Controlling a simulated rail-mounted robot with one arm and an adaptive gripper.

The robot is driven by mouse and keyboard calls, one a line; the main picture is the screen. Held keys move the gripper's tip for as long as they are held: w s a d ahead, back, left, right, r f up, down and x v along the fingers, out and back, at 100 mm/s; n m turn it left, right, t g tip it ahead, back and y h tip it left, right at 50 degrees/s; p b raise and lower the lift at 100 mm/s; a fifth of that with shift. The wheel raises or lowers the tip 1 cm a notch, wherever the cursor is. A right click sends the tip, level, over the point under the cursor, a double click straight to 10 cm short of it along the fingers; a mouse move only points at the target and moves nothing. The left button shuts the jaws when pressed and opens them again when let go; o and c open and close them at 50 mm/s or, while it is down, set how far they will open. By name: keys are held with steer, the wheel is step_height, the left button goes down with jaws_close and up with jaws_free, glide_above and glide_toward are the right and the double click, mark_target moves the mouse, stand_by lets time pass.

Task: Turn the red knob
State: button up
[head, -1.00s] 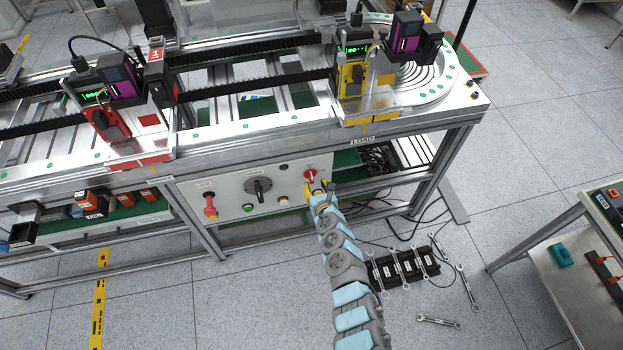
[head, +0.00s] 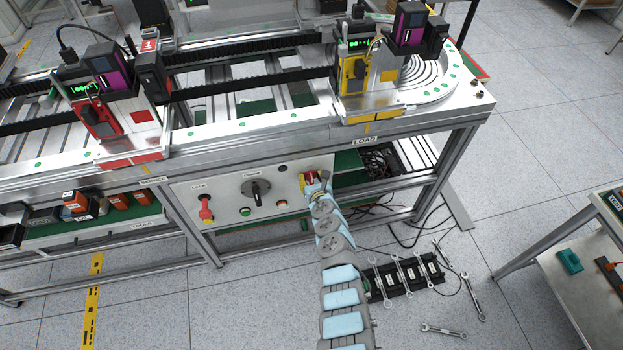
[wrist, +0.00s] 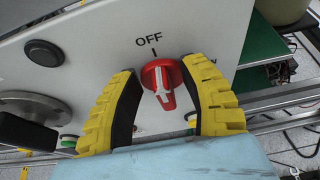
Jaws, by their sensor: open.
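The red knob (wrist: 160,76) is a round rotary knob with a white-marked grip, set on a light grey panel under the label OFF. In the wrist view it sits between the two yellow fingers of my gripper (wrist: 162,98). The fingers stand apart, one on each side, with a gap to the left finger; the right finger is close to the knob's edge, and I cannot tell if it touches. In the head view my gripper (head: 313,182) is at the right end of the panel and mostly covers the knob (head: 314,175).
The control panel (head: 225,193) also carries a red lever switch (head: 206,209) at its left, a black rotary handle (head: 256,189), and green and pale buttons. The conveyor table's edge (head: 240,150) overhangs above. Wrenches (head: 400,275) lie on the floor below.

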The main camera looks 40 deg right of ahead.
steer(key=shift+s, duration=0.1)
jaws_close()
